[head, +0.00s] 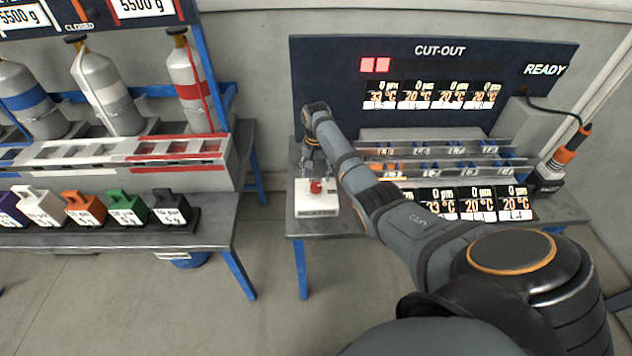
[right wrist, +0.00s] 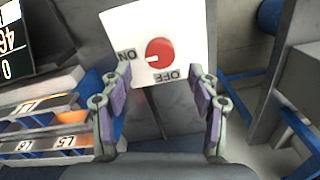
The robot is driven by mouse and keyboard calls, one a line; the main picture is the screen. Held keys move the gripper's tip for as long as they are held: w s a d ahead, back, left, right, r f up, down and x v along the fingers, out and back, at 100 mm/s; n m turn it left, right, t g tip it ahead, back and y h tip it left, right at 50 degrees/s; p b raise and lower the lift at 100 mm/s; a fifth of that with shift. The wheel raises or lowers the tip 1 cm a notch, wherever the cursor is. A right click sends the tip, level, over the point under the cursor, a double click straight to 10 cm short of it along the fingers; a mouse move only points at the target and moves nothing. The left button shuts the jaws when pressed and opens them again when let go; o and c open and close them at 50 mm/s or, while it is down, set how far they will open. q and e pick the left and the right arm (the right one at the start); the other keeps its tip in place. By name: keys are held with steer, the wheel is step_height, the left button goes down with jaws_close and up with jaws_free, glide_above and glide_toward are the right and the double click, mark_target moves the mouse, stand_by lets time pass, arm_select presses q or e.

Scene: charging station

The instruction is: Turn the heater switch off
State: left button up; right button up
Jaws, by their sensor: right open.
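The heater switch is a white box with a red rotary knob (head: 316,186) at the left front of the right-hand bench. In the right wrist view the white plate (right wrist: 192,20) carries the labels ON and OFF, and the white mark on the red knob (right wrist: 162,48) points toward ON. My right gripper (head: 315,172) is over the switch, pointing down. In the right wrist view its open fingers (right wrist: 160,78) are to either side of the knob in the picture, with nothing between them. I cannot tell how far they are above the plate. My left gripper is out of view.
A dark CUT-OUT panel (head: 440,52) with red lights and readouts stands behind the bench. Slotted metal racks (head: 450,150) lie right of the switch, partly behind my right arm. A left bench holds gas cylinders (head: 98,90) and coloured weights (head: 85,210). A floor gap separates the benches.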

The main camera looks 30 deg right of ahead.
mark_target(316, 185)
step_height(316, 185, down, 5)
steer(key=shift+r, duration=0.1)
steer(key=c, duration=1.2)
